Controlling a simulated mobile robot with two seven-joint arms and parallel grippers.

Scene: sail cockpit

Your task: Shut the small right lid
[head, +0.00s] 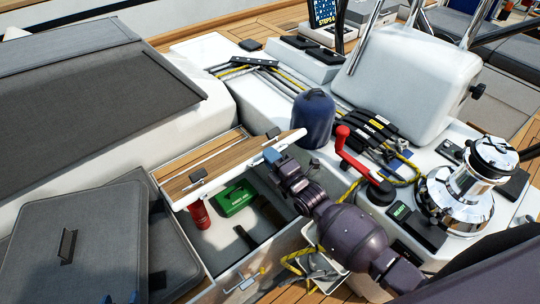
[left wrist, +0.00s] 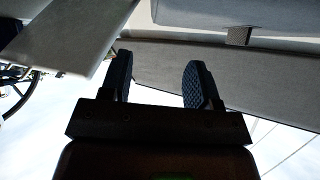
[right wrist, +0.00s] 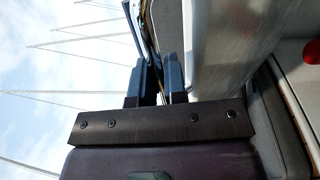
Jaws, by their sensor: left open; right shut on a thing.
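The small right lid (head: 225,164), with teak slats and a white edge, stands partly raised and tilted over an open locker (head: 225,251) in the head view. My right gripper (head: 271,155) is at the lid's right end and shut on its edge. In the right wrist view the fingers (right wrist: 157,75) close on a thin panel edge; the exact contact is hard to see. My left gripper (left wrist: 157,72) is open and empty in the left wrist view, with a grey panel beyond its fingers.
Inside the locker lie a green case (head: 235,198), a red cylinder (head: 199,216) and dark straps. Grey cushions (head: 85,240) lie at the left. A blue round container (head: 313,118), a red-handled lever (head: 350,150) and a chrome winch (head: 462,195) stand to the right.

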